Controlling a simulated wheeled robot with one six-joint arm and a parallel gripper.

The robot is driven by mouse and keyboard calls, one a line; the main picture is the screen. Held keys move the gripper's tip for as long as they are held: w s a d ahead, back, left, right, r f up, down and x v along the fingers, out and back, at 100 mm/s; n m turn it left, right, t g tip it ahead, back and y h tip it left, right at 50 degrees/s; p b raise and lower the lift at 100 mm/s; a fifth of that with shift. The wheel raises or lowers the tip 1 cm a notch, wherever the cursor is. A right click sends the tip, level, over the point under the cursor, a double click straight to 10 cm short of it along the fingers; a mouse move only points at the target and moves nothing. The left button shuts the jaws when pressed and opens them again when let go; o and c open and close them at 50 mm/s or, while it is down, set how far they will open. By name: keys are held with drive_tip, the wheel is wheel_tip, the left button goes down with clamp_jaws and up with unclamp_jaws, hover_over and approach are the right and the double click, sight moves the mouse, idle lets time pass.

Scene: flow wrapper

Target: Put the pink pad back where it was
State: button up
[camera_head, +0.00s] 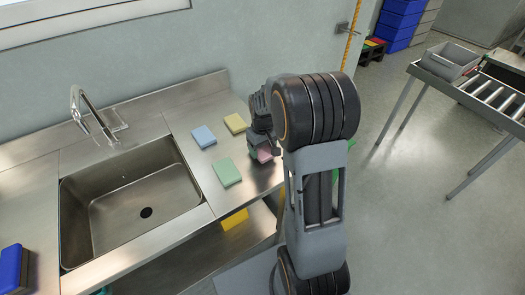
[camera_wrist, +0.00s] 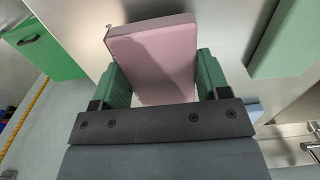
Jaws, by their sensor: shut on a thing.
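The pink pad (camera_wrist: 155,58) is between the two green fingers of my gripper (camera_wrist: 160,85) in the wrist view, and the gripper is shut on it. In the head view the pink pad (camera_head: 264,154) shows only in part, under my gripper (camera_head: 262,147), at the right end of the steel counter. My arm hides the rest of it. I cannot tell whether the pad touches the counter.
A blue pad (camera_head: 204,136), a yellow pad (camera_head: 235,123) and a green pad (camera_head: 226,172) lie on the counter (camera_head: 190,118) left of my gripper. The sink (camera_head: 130,200) is further left. A roller conveyor (camera_head: 490,92) with a grey bin (camera_head: 450,60) stands at the right.

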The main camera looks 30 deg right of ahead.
sight(262, 149)
drive_tip(key=shift+f, duration=0.9)
drive_tip(key=shift+f, duration=0.15)
drive_tip(key=o, duration=0.9)
wheel_tip(262, 149, up, 12)
drive_tip(key=shift+f, duration=0.25)
drive_tip(key=shift+s+a+r+m+t, duration=0.3)
drive_tip(key=shift+s+a+t, duration=0.35)
drive_tip(key=shift+s+a, duration=1.5)
drive_tip(key=shift+s+a+r+m+t, duration=0.1)
drive_tip(key=shift+s+a+r+t, duration=0.7)
drive_tip(key=shift+s, duration=2.35)
drive_tip(key=shift+s+a+f+m+t, duration=0.15)
drive_tip(key=shift+s+a+t, duration=0.3)
drive_tip(key=shift+s+a, duration=1.85)
drive_tip(key=shift+s+d+r, duration=0.1)
drive_tip(key=shift+s+d, duration=0.25)
drive_tip(key=shift+d, duration=0.05)
